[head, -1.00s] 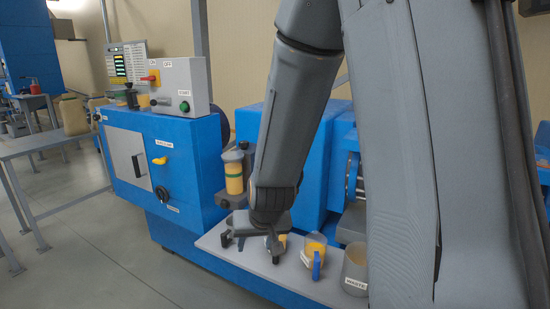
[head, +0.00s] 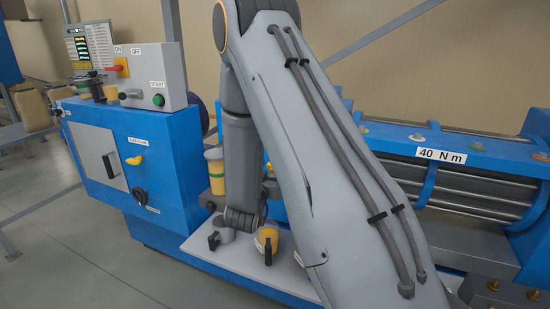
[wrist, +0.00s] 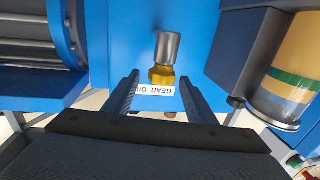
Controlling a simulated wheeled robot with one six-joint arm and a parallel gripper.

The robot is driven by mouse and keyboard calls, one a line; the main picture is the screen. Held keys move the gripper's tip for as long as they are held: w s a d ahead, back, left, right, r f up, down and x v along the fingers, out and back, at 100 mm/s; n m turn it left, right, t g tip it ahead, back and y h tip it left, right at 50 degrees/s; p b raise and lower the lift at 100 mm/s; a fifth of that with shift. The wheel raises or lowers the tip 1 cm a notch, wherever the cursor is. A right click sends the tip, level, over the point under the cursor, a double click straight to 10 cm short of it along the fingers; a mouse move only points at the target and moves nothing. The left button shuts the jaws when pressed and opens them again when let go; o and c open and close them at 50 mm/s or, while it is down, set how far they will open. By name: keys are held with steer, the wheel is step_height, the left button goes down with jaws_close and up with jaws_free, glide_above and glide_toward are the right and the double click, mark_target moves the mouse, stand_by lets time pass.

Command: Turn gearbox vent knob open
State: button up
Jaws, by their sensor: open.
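In the wrist view a fitting with a grey cylindrical cap on a brass hex base (wrist: 166,56) stands out from a blue housing (wrist: 205,25). I take it to be the gearbox vent knob; no label names it so. A white label reading GEAR OIL (wrist: 155,90) shows just below it, upside down. My gripper (wrist: 159,77) is open, with one finger on each side of the label and the brass base in line between the tips. I cannot tell whether either finger touches. In the head view my arm hides the knob and most of my gripper.
A shelf (head: 200,253) holds cups, one orange (head: 266,240). The blue control cabinet (head: 105,165) is at left; a 40 N m label (head: 441,155) marks the machine at right.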

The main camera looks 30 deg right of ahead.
steer(key=p+x, duration=0.1)
steer(key=x, duration=0.5)
steer(key=shift+w+d+p, duration=0.1)
steer(key=shift+w+p, duration=0.15)
steer(key=shift+p, duration=0.05)
steer(key=c, duration=1)
steer(key=shift+c, duration=0.2)
steer(key=shift+n+t+y, duration=0.3)
steer(key=shift+s+a+n+g+y+b, duration=0.2)
steer(key=shift+a+n+y+b, duration=0.6)
steer(key=shift+n+y, duration=2.75)
steer(key=shift+w+a+n+g+y+b, duration=0.15)
steer(key=shift+a+n+g+y+b, duration=0.6)
steer(key=shift+n+y, duration=2.75)
steer(key=shift+s+a+n+t+y+b, duration=0.25)
steer(key=shift+a+n+y, duration=1.2)
steer(key=shift+y, duration=3.9)
steer(key=shift+w+d+r+n, duration=0.1)
steer(key=shift+w+d+n, duration=0.05)
steer(key=shift+n, duration=0.15)
